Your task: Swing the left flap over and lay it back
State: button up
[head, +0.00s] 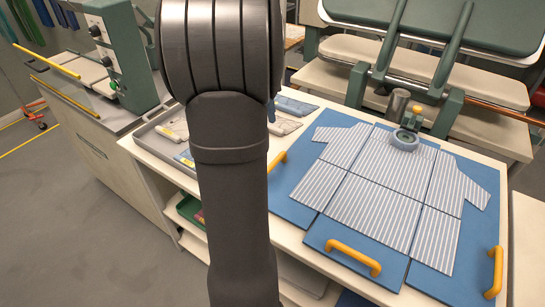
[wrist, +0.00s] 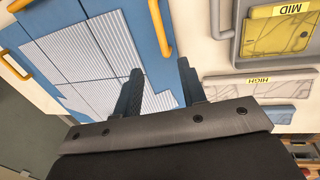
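A blue folding board lies flat on the table, with a grey-and-white striped shirt (head: 385,185) spread over it. The left flap (head: 292,208) lies flat under the shirt's left side. Its yellow handle (head: 277,160) is partly hidden behind my arm in the head view. In the wrist view a yellow handle (wrist: 160,28) stands on the blue panel edge beside the tray, ahead of my gripper. My gripper (wrist: 160,67) is open and empty, its two dark fingers apart and short of that handle.
Other yellow handles are at the board's front (head: 353,257) and right (head: 497,271). A green press stands behind.

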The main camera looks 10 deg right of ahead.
jog(key=f, duration=0.5)
jog(key=s+d+f, duration=0.1)
jog(key=f, duration=0.4)
jog(key=s+d+f, duration=0.1)
jog(key=f, duration=0.4)
jog(key=shift+s+d+f, duration=0.1)
jog(key=shift+f, duration=0.05)
grip_shut()
